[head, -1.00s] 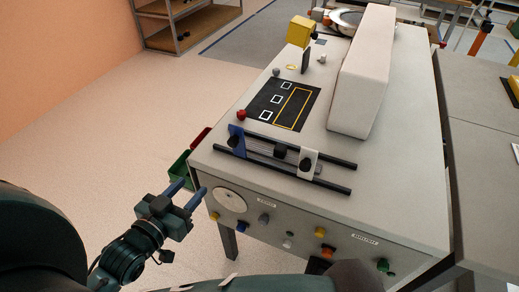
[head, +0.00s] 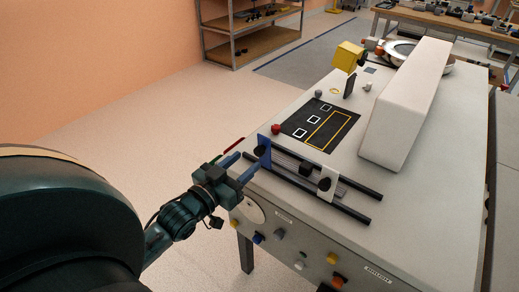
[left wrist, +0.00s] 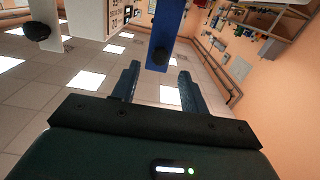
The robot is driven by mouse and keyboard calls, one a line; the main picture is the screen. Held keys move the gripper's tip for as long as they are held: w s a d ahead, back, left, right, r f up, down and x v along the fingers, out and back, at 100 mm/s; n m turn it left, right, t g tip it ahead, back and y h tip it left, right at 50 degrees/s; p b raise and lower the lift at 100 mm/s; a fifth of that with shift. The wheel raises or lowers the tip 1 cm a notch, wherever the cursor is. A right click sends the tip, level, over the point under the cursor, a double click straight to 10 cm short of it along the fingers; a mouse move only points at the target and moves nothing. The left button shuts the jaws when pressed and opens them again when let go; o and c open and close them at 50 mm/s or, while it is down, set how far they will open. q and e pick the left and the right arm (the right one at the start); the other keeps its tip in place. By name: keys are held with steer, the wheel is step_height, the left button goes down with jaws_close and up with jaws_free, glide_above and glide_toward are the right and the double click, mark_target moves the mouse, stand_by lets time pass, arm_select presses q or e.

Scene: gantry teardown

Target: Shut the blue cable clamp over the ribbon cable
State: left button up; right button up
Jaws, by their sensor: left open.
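The blue cable clamp (head: 264,142) stands up as a flat blue plate with a black knob at the left end of two dark rails on the cabinet top. A grey ribbed band, apparently the ribbon cable (head: 285,161), lies between the rails, partly hidden. My left gripper (head: 244,165) is open and empty, just left of the clamp. In the left wrist view the clamp (left wrist: 165,25) and its knob show just past and between the fingertips (left wrist: 159,72); I cannot tell whether they touch. My right gripper is not in view.
A white plate with a black knob (head: 329,169) crosses the rails to the right. A red knob (head: 275,129) and a black mat (head: 300,121) lie behind. A long white block (head: 408,100) fills the right of the cabinet top. The floor at left is clear.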

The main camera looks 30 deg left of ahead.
mark_target(257, 153)
arm_select(q)
steer(key=w, duration=0.6)
steer(key=shift+w+d, duration=0.35)
steer(key=shift+c, duration=0.3)
jaws_close()
